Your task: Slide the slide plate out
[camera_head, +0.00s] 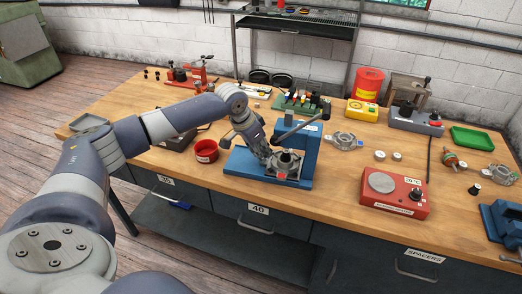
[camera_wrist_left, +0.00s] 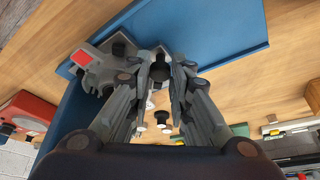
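The blue press (camera_head: 306,146) stands mid-table with its flat blue base (camera_head: 245,168), which also shows in the left wrist view (camera_wrist_left: 215,30). A grey metal housing (camera_head: 289,162) with a red patch sits on the base; it also shows in the left wrist view (camera_wrist_left: 100,65). I cannot make out a separate slide plate. My left gripper (camera_head: 268,160) reaches down beside the housing, low over the base. In the left wrist view its fingertips (camera_wrist_left: 161,70) are close together, with a dark round part between them; whether they grip it is unclear. My right gripper is not in view.
A green rack (camera_head: 298,103) stands behind. The table front right of the press is fairly clear.

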